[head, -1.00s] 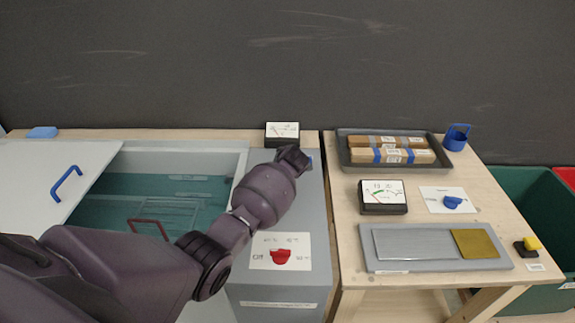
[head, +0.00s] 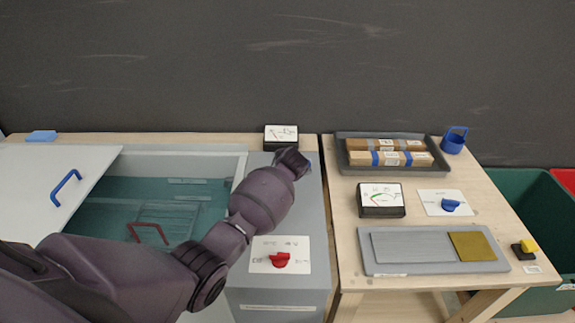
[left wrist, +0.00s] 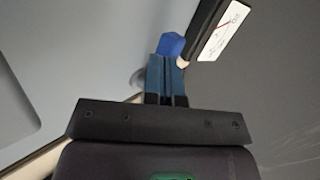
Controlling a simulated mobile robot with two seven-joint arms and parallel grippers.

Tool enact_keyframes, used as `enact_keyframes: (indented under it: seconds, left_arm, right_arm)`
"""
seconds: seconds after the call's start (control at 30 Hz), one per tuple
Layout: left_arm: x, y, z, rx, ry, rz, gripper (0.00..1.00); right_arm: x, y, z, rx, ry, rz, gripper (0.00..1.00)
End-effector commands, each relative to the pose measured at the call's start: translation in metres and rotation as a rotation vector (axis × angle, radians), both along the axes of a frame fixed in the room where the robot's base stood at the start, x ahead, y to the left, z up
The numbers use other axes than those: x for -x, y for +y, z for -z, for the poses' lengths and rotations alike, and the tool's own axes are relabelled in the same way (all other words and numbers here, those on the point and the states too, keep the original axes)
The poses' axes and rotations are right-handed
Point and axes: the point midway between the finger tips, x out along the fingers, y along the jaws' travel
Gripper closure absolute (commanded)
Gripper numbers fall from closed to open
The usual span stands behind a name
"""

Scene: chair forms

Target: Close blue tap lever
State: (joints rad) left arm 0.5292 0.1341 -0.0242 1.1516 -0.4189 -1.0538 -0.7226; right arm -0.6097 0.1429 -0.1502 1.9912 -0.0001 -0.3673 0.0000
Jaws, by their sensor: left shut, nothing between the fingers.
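A blue lever (left wrist: 172,45) shows in the left wrist view, just past my left fingertips and beside a dark gauge box (left wrist: 218,28). My left gripper (left wrist: 167,60) is shut with nothing held; its tips are at or very close to the lever, and I cannot tell whether they touch. In the head view my left gripper (head: 293,158) is over the back of the grey cabinet top (head: 313,222), in front of the gauge box (head: 281,137). My wrist hides most of the lever there; only a little blue shows beside it. My right gripper is out of view.
A red knob (head: 281,260) sits on a white label nearer the front. The open basin (head: 185,165) lies left. The right table holds a tray (head: 345,165), a second gauge (head: 381,200), a blue knob (head: 451,205) and a blue cup (head: 455,140). A dark wall stands behind.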

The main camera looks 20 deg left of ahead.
Motion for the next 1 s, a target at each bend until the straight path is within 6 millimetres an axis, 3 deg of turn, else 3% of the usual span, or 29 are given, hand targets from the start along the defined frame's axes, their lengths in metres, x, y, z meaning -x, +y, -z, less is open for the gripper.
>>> enact_keyframes:
  seconds: [0.53,1.0]
  left_arm:
    - [0.046,-0.033,-0.049,0.003,0.001,0.004,1.00]
    - [0.053,-0.038,-0.056,0.003,0.003,0.003,1.00]
  right_arm:
    - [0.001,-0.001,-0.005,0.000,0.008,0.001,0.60]
    - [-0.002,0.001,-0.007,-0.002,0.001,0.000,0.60]
